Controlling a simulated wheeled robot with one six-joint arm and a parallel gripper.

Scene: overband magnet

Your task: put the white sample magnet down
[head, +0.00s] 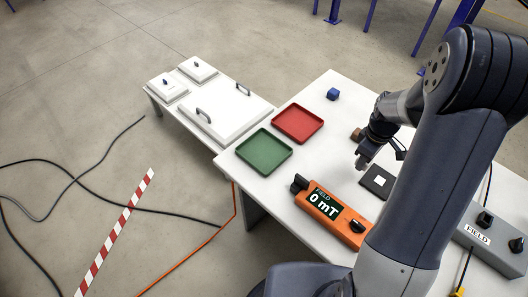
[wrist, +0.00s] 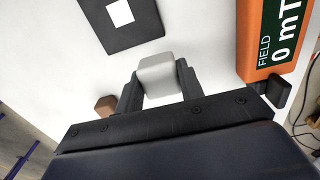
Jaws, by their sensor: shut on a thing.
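The white sample magnet (wrist: 157,76) is a pale block with rounded edges between the two dark fingers of my gripper (wrist: 158,88) in the wrist view. My gripper is shut on it. In the head view my gripper (head: 363,162) hangs over the white table, just left of the black pad; the magnet is hard to make out there. The black pad with a white square (head: 376,182) lies flat on the table, and nothing rests on it. It also shows in the wrist view (wrist: 133,38), just beyond the magnet and apart from it.
The orange meter (head: 333,217) reads 0 mT. A red tray (head: 298,123) and a green tray (head: 264,151) are empty. A blue block (head: 333,94) stands behind; a brown block (wrist: 105,105) is near my gripper. A grey FIELD box (head: 490,239) is at right.

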